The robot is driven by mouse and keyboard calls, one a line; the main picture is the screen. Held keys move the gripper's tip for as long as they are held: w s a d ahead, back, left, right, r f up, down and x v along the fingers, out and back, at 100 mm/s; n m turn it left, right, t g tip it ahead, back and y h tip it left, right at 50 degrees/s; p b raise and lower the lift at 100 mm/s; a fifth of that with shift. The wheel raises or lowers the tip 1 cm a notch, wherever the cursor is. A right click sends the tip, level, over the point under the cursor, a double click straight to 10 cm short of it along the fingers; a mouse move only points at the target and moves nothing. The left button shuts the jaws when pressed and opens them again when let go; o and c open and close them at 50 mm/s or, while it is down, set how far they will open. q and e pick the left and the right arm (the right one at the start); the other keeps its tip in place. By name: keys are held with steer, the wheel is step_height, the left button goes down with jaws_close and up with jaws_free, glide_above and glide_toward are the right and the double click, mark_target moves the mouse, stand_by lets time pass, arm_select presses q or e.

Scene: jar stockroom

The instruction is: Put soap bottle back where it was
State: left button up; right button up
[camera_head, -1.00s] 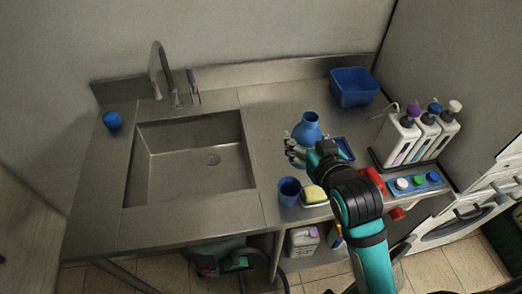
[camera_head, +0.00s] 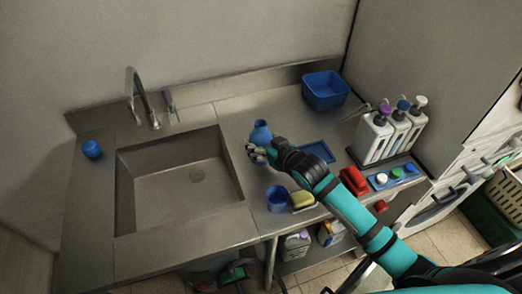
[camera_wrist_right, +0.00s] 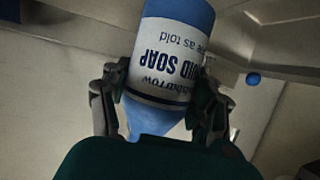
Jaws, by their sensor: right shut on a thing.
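The blue soap bottle (camera_head: 261,132) with a white label is in my right gripper (camera_head: 257,154), over the counter to the right of the sink. In the right wrist view the bottle (camera_wrist_right: 170,60) stands between the two fingers of my right gripper (camera_wrist_right: 160,105), which is shut on it. Its label reads "LIQUID SOAP" and appears upside down there. The gripper hides the bottle's lower part in the head view, so I cannot tell whether it touches the counter. A flat blue tray (camera_head: 323,147) lies on the counter to the right of the gripper. My left gripper is not in view.
A blue cup (camera_head: 277,200) and a yellow sponge (camera_head: 302,200) are at the counter's front, near my right arm. The sink (camera_head: 170,190) is to the left. A blue basin (camera_head: 325,90) and several pump bottles (camera_head: 390,135) are to the right. A blue cup (camera_head: 91,149) stands far left.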

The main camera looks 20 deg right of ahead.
step_height(320, 180, down, 4)
steer(key=shift+r, duration=0.2)
steer(key=shift+f, duration=0.15)
steer(key=o, duration=1.3)
steer(key=shift+s+d+r, duration=0.1)
steer(key=shift+s+r, duration=0.1)
steer(key=shift+s, duration=0.05)
steer(key=b+v, duration=0.1)
steer(key=v, duration=1)
steer(key=shift+s+r, duration=0.2)
steer(key=shift+s, duration=0.1)
